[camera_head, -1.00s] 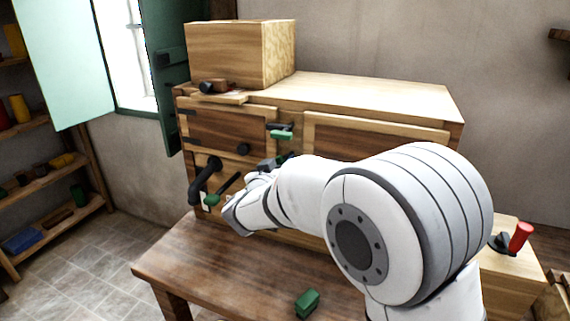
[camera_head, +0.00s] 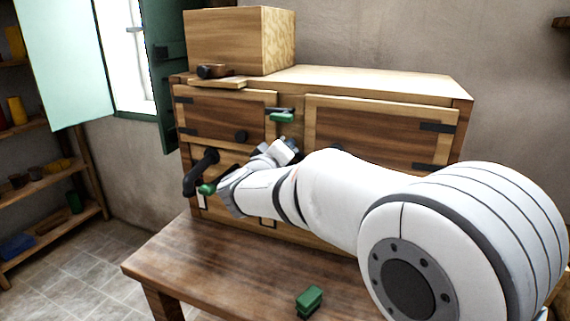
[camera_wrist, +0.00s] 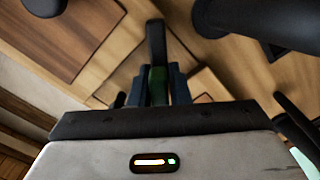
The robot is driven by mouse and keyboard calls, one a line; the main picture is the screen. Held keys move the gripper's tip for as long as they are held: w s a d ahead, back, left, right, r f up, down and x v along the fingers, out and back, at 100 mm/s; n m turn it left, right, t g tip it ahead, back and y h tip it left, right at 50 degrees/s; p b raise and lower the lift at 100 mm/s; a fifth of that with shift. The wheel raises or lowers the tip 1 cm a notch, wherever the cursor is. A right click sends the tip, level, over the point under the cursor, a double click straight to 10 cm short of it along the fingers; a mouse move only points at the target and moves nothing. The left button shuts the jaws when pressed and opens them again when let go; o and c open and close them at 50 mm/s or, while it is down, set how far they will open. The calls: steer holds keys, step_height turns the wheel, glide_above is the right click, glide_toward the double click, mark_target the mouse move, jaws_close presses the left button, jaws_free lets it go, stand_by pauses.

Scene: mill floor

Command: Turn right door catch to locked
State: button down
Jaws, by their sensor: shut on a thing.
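In the wrist view my gripper (camera_wrist: 157,78) is shut on a lever (camera_wrist: 156,42), with a green grip between its two blue-grey fingers and a black bar beyond them. In the head view my wrist hides the fingers and this lever, so I cannot tell for sure which catch it is. A black catch with a green grip (camera_head: 281,117) lies about level between the upper left door (camera_head: 215,115) and the right door (camera_head: 370,135), above my wrist. Another green grip (camera_head: 208,188) shows just left of my wrist.
A bent black handle (camera_head: 200,172) stands close to the left of my wrist and also crosses the wrist view's upper right (camera_wrist: 250,20). A black knob (camera_head: 241,136) is above. The wooden table (camera_head: 215,265) carries a green block (camera_head: 309,300). A wooden box (camera_head: 235,42) stands on the cabinet.

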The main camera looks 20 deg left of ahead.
steer(key=n+b, duration=0.2)
steer(key=n, duration=0.1)
steer(key=shift+f+n, duration=0.1)
steer(key=shift+n, duration=0.2)
steer(key=shift+n+b, duration=0.65)
steer(key=shift+n, duration=1.35)
steer(key=shift+r, duration=0.2)
steer(key=c, duration=1.4)
jaws_free()
steer(key=shift+c, duration=0.2)
steer(key=shift+s, duration=0.15)
steer(key=s, duration=0.7)
steer(key=shift+s+a, duration=0.3)
